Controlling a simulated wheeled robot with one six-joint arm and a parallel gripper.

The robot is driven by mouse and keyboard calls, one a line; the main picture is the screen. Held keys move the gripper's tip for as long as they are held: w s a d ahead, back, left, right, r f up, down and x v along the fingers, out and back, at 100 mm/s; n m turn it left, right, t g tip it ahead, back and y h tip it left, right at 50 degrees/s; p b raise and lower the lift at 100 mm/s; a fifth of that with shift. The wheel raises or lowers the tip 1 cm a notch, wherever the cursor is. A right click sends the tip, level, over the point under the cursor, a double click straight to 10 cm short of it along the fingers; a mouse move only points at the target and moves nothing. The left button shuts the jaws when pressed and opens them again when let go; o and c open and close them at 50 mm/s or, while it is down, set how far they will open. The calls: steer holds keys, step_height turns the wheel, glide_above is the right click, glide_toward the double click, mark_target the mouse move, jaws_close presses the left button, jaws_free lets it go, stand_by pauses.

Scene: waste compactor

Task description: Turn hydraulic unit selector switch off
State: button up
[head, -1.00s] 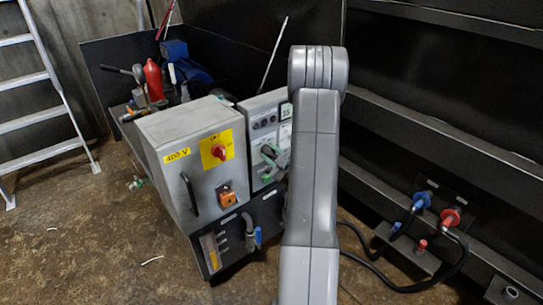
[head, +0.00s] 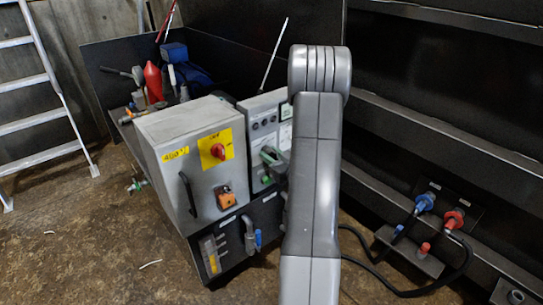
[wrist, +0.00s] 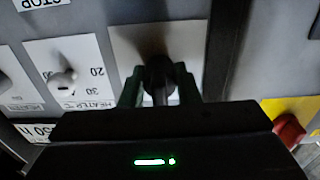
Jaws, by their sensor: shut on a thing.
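The selector switch (wrist: 158,70) is a black knob on a pale square plate (wrist: 126,46) in the wrist view. My gripper (wrist: 160,90) is shut on this knob, with one dark green finger on each side. The gripper body hides the lower part of the plate. In the head view the hydraulic unit panel (head: 262,112) is the grey box right of the larger cabinet. My gripper's green parts (head: 268,158) show at its front, partly hidden by my arm. The knob itself cannot be made out there.
The grey cabinet (head: 180,130) carries a red rotary switch (head: 218,151) on a yellow plate and a black handle (head: 187,193). In the wrist view a white heater dial (wrist: 62,78) is left of the switch. Blue and red connectors (head: 453,219) with cables are at right.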

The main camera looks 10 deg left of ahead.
steer(key=shift+f, duration=0.1)
stand_by(0.4)
steer(key=o, duration=0.6)
steer(key=p+v, duration=0.1)
steer(key=v, duration=1.3)
steer(key=shift+w+a, duration=0.1)
steer(key=shift+a, duration=0.05)
steer(key=b+x, duration=0.1)
steer(key=x, duration=1.2)
steer(key=shift+w+a, duration=0.2)
steer(key=shift+a, duration=0.05)
steer(key=shift+d, duration=0.1)
